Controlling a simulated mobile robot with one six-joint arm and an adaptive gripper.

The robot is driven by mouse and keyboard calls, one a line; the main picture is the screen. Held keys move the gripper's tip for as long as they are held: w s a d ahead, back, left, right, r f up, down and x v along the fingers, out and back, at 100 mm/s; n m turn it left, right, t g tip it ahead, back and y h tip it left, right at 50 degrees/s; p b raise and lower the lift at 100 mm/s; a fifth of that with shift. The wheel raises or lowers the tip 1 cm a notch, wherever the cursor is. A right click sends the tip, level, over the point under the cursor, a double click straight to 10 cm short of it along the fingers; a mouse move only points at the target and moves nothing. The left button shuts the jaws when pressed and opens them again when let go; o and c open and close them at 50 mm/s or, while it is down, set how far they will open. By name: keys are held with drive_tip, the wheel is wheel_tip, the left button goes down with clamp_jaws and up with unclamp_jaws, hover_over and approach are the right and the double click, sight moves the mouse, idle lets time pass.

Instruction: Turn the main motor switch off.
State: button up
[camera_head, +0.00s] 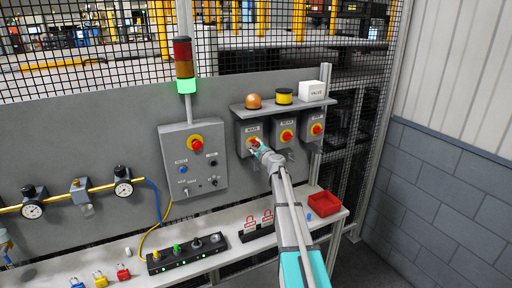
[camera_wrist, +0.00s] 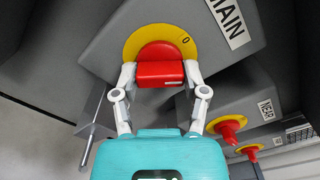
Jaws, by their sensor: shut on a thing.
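The main motor switch (camera_wrist: 130,52) is a red rotary handle on a round yellow disc, on a grey box with a label reading MAIN (camera_wrist: 229,20). A "0" mark shows on the disc near its edge. My gripper (camera_wrist: 160,74) is shut on the red handle (camera_wrist: 159,70), with one finger at each end of the bar in the wrist view. In the head view my gripper (camera_head: 256,146) reaches the leftmost of three switch boxes (camera_head: 241,131) under the shelf and hides part of the handle. The disc's other marks are hidden or unreadable.
Two similar red-and-yellow switches (camera_head: 287,135) (camera_head: 317,130) sit close to the right. A shelf (camera_head: 270,108) with a copper-coloured dome, yellow spool and white VALVE box overhangs them. A control panel (camera_head: 178,150) with a red button stands left. A bench with a red bin (camera_head: 324,204) lies below.

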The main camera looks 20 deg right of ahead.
drive_tip(key=n, duration=0.3)
drive_tip(key=shift+n, duration=2.2)
drive_tip(key=o, duration=1.2)
drive_tip(key=shift+c, duration=0.2)
drive_tip(key=shift+s, duration=0.2)
drive_tip(key=s, duration=1.1)
drive_tip(key=shift+s+d, duration=0.2)
drive_tip(key=shift+s, duration=0.1)
